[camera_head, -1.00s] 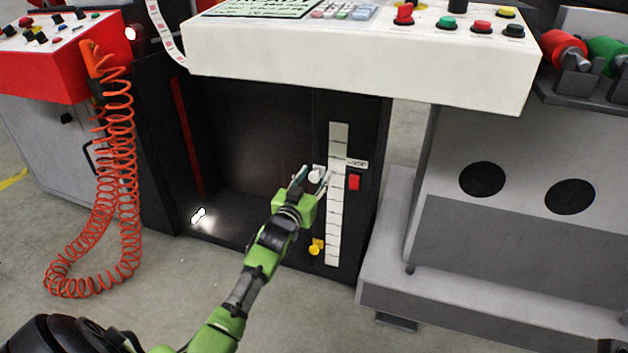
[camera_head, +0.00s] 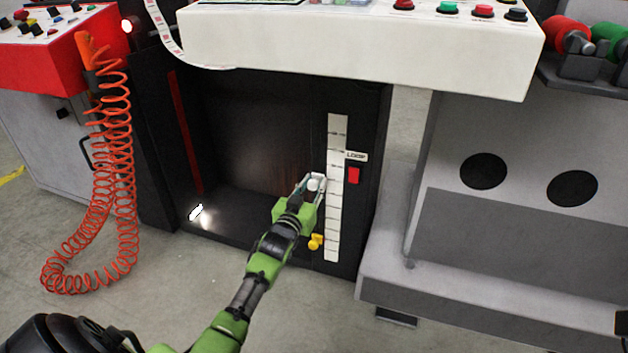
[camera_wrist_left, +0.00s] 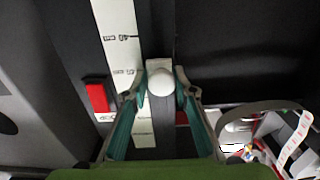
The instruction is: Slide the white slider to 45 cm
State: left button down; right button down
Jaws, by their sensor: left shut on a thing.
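The white slider (camera_head: 314,184) has a round white knob and sits just left of the white scale strip (camera_head: 334,225) on the machine's dark front panel. My left gripper (camera_head: 312,181) is around the knob, with a finger on either side, shut on it. In the left wrist view the knob (camera_wrist_left: 161,82) lies between the two fingertips (camera_wrist_left: 160,84), with the scale strip (camera_wrist_left: 117,30) behind and beside it. The numbers on the strip are too small or tilted to read surely. My right gripper is not in view.
A red switch (camera_head: 353,175) under a "LOOP" label is right of the strip. A yellow knob (camera_head: 315,242) is below the slider. The white control panel (camera_head: 360,50) overhangs above. A coiled orange hose (camera_head: 115,190) hangs at left. A grey machine (camera_head: 480,240) stands at right.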

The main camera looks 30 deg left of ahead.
pick_arm(q)
jog(key=shift+a, duration=0.25)
jog(key=c, duration=1.8)
grip_release()
jog(key=shift+s, duration=0.1)
jog(key=shift+o, duration=0.2)
jog(key=shift+s+d, duration=0.2)
jog(key=shift+s, duration=0.3)
jog(key=v, duration=1.1)
